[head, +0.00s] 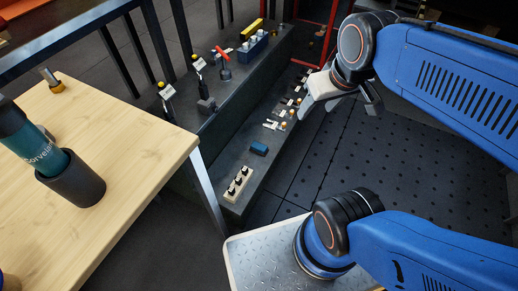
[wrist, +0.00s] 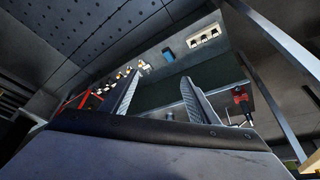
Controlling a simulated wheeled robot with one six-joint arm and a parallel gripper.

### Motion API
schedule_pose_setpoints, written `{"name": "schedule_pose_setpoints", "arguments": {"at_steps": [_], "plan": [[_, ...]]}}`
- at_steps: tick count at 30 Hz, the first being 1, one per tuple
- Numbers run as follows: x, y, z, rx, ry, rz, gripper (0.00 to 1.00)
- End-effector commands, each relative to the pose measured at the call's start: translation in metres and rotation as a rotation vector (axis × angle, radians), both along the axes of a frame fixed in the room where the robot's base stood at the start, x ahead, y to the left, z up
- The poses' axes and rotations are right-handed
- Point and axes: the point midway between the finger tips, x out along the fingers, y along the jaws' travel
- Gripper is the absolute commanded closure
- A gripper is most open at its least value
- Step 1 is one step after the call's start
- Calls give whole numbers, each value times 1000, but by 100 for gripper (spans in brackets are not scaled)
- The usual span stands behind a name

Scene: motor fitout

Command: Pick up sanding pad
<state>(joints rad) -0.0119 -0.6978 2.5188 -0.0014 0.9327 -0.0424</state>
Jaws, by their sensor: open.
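A small blue block (head: 259,149), which looks like the sanding pad, lies flat on the lower dark ledge in the head view. It also shows in the wrist view as a blue patch (wrist: 168,54) beyond the fingertips. My gripper (wrist: 158,88) is open and empty, its two ridged fingers apart in the wrist view. In the head view my gripper is above and to the right of the block, clear of it, and its fingers are partly hidden by my wrist.
A pale holder with dark pegs (head: 237,184) sits just in front of the block. Several small tagged parts (head: 276,125) lie behind it. A red-handled tool (head: 223,64) stands on the upper shelf. A wooden table (head: 120,150) with a bottle (head: 33,140) is at left; perforated floor lies right.

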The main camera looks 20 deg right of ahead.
Motion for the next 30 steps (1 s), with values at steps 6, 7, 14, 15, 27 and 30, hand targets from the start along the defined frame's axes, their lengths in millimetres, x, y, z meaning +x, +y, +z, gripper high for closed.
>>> {"name": "schedule_pose_setpoints", "arguments": {"at_steps": [6,7,14,15,27,30], "plan": [[46,5,-16,-27,55,85,45],[52,6,-18,-30,61,97,45],[99,14,-43,-57,112,192,45],[107,15,-49,-61,122,208,45],[180,32,-114,-98,206,374,45],[196,36,-135,-106,228,416,45]]}}
